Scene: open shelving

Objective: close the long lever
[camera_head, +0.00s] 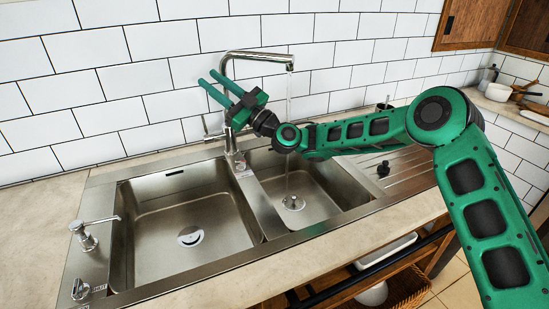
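The chrome faucet (229,140) stands behind the sink, its spout arching to the right. A thin stream of water (289,110) falls from the spout into the right basin. A slim chrome lever (208,131) sticks out to the left of the faucet's body, low down; I take it as the long lever. My gripper (207,84) is above the lever, near the tiled wall, beside the faucet's upright pipe. Its two green fingers point up and left, with a gap between them and nothing held. Whether it touches the pipe I cannot tell.
The left basin (190,215) and right basin (330,178) look empty apart from their drains. A soap dispenser (88,235) stands at the left rim. The white tiled wall (120,75) is close behind. My arm spans the right basin and drainboard (405,172).

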